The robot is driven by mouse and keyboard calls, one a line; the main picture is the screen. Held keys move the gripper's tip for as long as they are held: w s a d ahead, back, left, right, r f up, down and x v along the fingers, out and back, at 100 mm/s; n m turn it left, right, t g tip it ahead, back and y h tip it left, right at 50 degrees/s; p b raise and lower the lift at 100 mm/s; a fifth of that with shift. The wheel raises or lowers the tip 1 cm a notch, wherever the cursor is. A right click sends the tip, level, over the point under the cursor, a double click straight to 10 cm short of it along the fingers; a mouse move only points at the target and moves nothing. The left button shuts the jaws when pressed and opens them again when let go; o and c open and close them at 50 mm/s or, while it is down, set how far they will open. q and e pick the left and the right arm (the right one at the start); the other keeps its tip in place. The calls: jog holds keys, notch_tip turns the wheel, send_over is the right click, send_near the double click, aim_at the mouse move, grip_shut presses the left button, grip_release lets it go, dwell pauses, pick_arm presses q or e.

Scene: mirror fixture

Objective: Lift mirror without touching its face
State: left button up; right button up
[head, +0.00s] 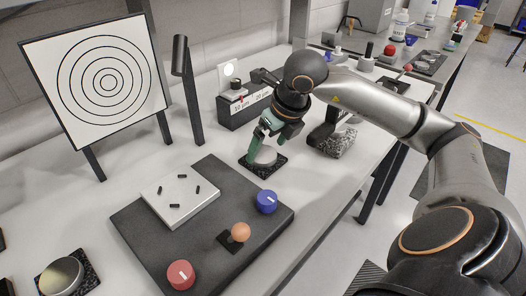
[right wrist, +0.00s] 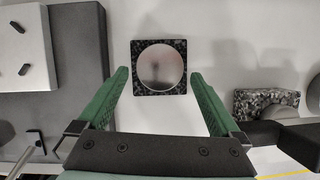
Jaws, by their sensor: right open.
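A round mirror (right wrist: 160,68) lies face up on a square speckled black base, ahead of my right gripper. It also shows in the head view (head: 265,156), partly hidden behind the fingers. My right gripper (head: 262,139) is open and empty above it. In the right wrist view the green fingers (right wrist: 160,77) stand wide apart, to the left and right of the mirror, with gaps on both sides. I cannot tell the exact height of the fingertips above the bench. My left gripper is not in view.
A second round mirror (head: 62,276) sits at the lower left. A speckled block (head: 338,142) stands right of the gripper. A dark board (head: 140,232) holds a white plate, red knob (head: 181,274), blue knob (head: 267,201) and orange ball (head: 240,232). A ring target (head: 75,100) stands behind.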

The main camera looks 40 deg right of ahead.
jog(key=shift+x, duration=1.1)
jog(key=shift+r, duration=0.1)
jog(key=c, duration=1.3)
